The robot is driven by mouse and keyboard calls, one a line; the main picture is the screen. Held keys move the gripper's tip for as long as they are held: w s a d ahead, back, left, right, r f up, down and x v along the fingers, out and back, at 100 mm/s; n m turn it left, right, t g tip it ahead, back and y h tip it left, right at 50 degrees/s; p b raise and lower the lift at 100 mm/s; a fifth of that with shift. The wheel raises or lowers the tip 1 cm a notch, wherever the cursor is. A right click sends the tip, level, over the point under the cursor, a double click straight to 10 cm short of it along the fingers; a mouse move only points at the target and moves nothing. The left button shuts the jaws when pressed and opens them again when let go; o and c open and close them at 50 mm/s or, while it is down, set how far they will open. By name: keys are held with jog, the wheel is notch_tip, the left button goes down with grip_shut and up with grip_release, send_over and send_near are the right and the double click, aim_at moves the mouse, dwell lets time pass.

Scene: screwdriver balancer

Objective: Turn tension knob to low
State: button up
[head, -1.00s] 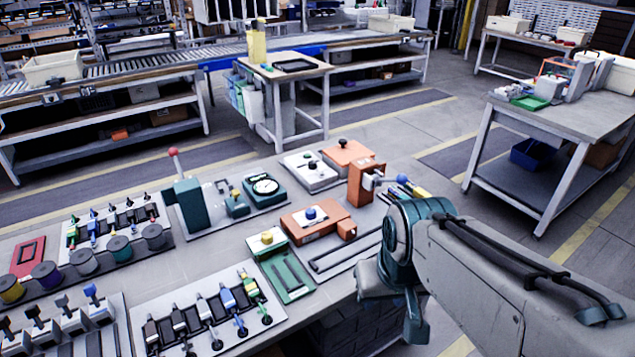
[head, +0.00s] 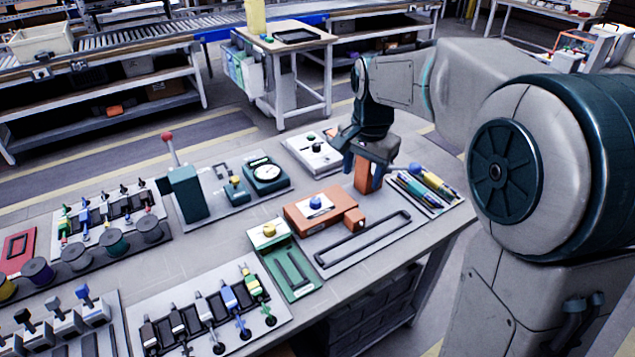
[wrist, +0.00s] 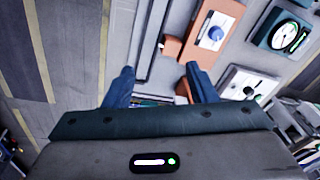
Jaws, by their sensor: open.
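I cannot tell for certain which knob is the tension knob. An orange box (head: 312,214) lies flat on the table with a round knob (head: 317,201) on top; in the wrist view this knob (wrist: 215,33) looks blue. An upright orange post (head: 364,178) stands behind and to the right of it, partly hidden by my gripper (head: 362,170). My gripper is open and points down at the post. Its two blue fingers also show in the wrist view (wrist: 160,86), apart, with the orange box beyond them. The knob's setting is too small to read.
A white box with a black knob (head: 311,152) and a green dial gauge (head: 264,174) stand left of my gripper. A dark bar frame (head: 362,240) lies in front. Pens (head: 421,186) lie to the right.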

aim_at(316, 200)
jog(key=w+a+f+m+g, duration=0.1)
jog(key=w+a+f+m, duration=0.45)
jog(key=w+a, duration=0.55)
jog(key=shift+n, duration=0.25)
jog(key=f, duration=0.4)
jog(key=w+f+p, duration=0.1)
jog(key=f, duration=0.4)
jog(key=w+d+f, duration=0.1)
jog(key=f, duration=0.4)
jog(key=shift+f, duration=0.25)
jog(key=c, duration=1)
